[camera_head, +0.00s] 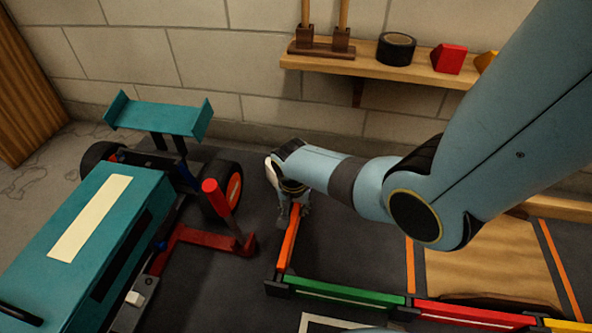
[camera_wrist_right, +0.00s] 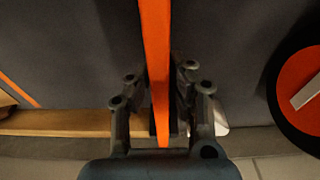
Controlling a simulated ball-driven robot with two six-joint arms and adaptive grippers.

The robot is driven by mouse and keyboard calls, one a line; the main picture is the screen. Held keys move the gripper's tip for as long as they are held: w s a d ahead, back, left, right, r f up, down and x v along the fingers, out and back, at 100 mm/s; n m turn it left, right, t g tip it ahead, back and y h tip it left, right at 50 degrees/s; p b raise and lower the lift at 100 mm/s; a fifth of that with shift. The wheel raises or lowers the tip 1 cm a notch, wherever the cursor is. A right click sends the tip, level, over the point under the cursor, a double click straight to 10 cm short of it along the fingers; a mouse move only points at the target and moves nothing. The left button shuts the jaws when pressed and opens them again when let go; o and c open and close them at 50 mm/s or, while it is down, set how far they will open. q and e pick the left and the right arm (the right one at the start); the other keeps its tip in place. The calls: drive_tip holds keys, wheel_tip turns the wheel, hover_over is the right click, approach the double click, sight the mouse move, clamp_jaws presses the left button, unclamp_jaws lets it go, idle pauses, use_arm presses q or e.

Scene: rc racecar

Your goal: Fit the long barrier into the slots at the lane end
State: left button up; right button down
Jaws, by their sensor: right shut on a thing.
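The long orange barrier (camera_head: 289,240) stands out below my right gripper (camera_head: 294,207) in the head view, its near end beside the corner of the green barrier (camera_head: 345,294). In the right wrist view the barrier (camera_wrist_right: 155,45) runs up the picture between the two fingers of my right gripper (camera_wrist_right: 160,115), which is shut on it. A dark foot (camera_head: 277,289) is at the green barrier's left end; I cannot tell if the orange barrier is seated there. The far end is hidden by my gripper. My left gripper is out of view.
A teal racecar (camera_head: 110,235) with a red bracket (camera_head: 215,240) stands left of the barrier. A red barrier (camera_head: 475,315) continues right of the green one. A wall shelf (camera_head: 370,68) holds black tape (camera_head: 396,48) and a red block (camera_head: 448,58).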

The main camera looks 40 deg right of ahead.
drive_tip(key=shift+f+b, duration=0.3)
drive_tip(key=shift+f, duration=0.35)
drive_tip(key=c, duration=1.1)
unclamp_jaws()
drive_tip(key=shift+c, duration=0.2)
drive_tip(key=shift+r, duration=0.1)
drive_tip(key=r, duration=0.4)
drive_tip(key=a+r, duration=0.1)
drive_tip(key=r, duration=0.2)
drive_tip(key=s+r, duration=0.1)
drive_tip(key=r, duration=0.3)
drive_tip(key=shift+s+a+r, duration=0.1)
drive_tip(key=shift+a+r, duration=0.1)
drive_tip(key=shift+r, duration=0.15)
